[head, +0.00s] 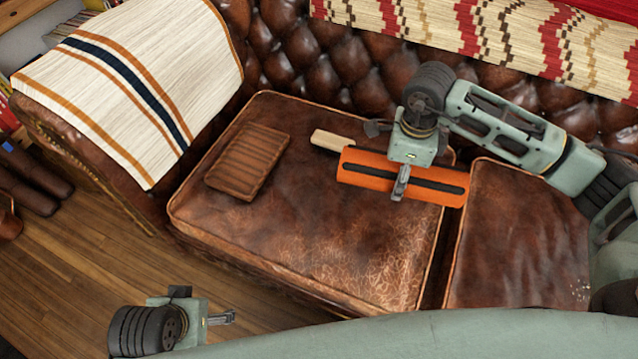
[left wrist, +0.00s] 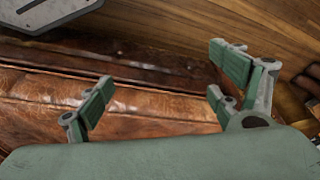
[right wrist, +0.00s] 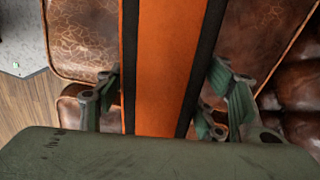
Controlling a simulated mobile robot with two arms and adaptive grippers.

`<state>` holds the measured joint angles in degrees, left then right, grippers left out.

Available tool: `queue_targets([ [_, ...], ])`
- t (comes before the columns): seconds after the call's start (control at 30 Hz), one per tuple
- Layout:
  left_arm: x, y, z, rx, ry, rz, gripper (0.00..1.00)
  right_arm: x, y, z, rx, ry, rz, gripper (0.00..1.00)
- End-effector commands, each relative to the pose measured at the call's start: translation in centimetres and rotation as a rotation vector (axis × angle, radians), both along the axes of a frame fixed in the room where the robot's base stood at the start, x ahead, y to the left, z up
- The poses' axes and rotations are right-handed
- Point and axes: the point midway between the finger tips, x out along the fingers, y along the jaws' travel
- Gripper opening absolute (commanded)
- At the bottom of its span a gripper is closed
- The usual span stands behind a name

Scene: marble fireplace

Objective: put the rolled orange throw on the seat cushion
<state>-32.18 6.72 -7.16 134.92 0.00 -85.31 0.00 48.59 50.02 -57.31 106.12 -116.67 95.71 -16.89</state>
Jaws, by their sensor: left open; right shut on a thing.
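The rolled orange throw (head: 365,185) has dark stripes along it and lies lengthwise left to right over the right part of the brown leather seat cushion (head: 310,240). My right gripper (head: 400,185) is shut on the throw from above. In the right wrist view the throw (right wrist: 170,60) runs between the fingers of my right gripper (right wrist: 165,100). I cannot tell whether the throw touches the cushion. My left gripper (head: 228,317) is open and empty at the lower left, in front of the sofa. Its spread fingers show in the left wrist view (left wrist: 165,95).
A ribbed brown leather piece (head: 248,160) lies on the cushion's left part, and a pale, flat object (head: 332,141) lies behind the throw. A striped blanket (head: 135,80) covers the left armrest. A second cushion (head: 520,240) is at right. The cushion's front middle is clear.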

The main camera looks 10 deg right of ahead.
Motion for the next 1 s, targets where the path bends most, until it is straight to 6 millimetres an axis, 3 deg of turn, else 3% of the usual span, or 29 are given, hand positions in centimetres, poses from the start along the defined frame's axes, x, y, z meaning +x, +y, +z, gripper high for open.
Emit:
queue_targets([
  [0.27,-0.9,0.2,2.0,0.000,-0.015,0.001,0.85,1.0,0.5,-1.6,0.000,-0.003,-0.145,0.05],
  [0.57,-0.8,0.2,0.9,0.000,-0.015,0.001,0.85,2.8,6.8,-5.6,0.001,-0.001,-0.145,0.05],
  [0.77,1.4,-0.5,1.1,-0.020,-0.109,-0.006,0.85,3.8,9.9,-7.5,0.000,-0.003,-0.146,0.05],
  [1.0,3.5,-1.1,1.7,-0.038,-0.196,-0.013,0.85,4.0,10.7,-8.8,-0.003,-0.002,-0.147,0.05],
])
